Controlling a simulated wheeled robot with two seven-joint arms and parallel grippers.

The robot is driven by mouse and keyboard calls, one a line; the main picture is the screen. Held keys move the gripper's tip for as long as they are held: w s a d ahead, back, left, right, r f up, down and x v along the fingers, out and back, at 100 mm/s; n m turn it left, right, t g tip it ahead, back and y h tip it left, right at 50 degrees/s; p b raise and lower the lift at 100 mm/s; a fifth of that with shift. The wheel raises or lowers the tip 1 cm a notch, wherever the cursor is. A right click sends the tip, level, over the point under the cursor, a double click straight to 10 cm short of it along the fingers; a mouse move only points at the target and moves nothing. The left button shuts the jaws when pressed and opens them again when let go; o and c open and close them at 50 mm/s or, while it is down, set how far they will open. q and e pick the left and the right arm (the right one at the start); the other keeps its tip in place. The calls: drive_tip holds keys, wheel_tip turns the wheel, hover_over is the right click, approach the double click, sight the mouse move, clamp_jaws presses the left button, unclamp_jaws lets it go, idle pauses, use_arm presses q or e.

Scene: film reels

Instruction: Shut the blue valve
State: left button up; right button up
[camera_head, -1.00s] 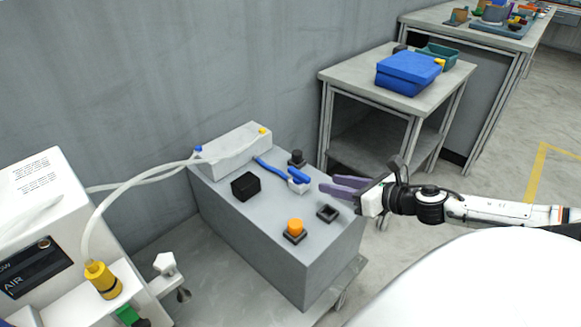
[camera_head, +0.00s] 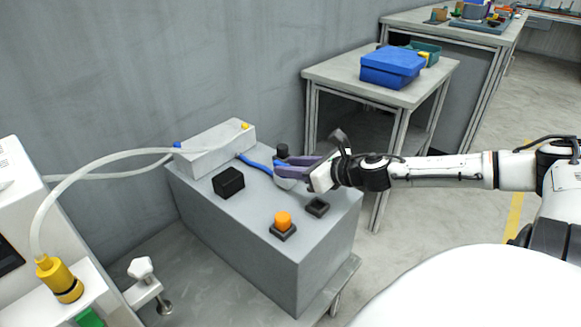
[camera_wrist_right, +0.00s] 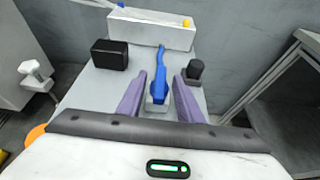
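The blue valve (camera_wrist_right: 159,86) sits on top of a grey box (camera_head: 246,215), with a blue handle and a blue tube running back to a pale block (camera_head: 218,148). In the head view the blue tube (camera_head: 256,165) shows, while the handle is mostly hidden by my right gripper (camera_head: 278,170). In the right wrist view my right gripper (camera_wrist_right: 160,88) is open, its purple fingers on either side of the blue handle, with gaps on both sides. My left gripper is not in view.
On the box stand a black block (camera_head: 228,182), an orange button (camera_head: 283,220), an empty black square socket (camera_head: 317,207) and a black knob (camera_wrist_right: 195,70). A yellow fitting (camera_head: 59,279) with a pale hose is at left. A blue case (camera_head: 392,67) lies on a table behind.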

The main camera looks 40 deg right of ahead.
drive_tip(key=shift+w, duration=0.25)
drive_tip(key=shift+c, duration=0.5)
clamp_jaws()
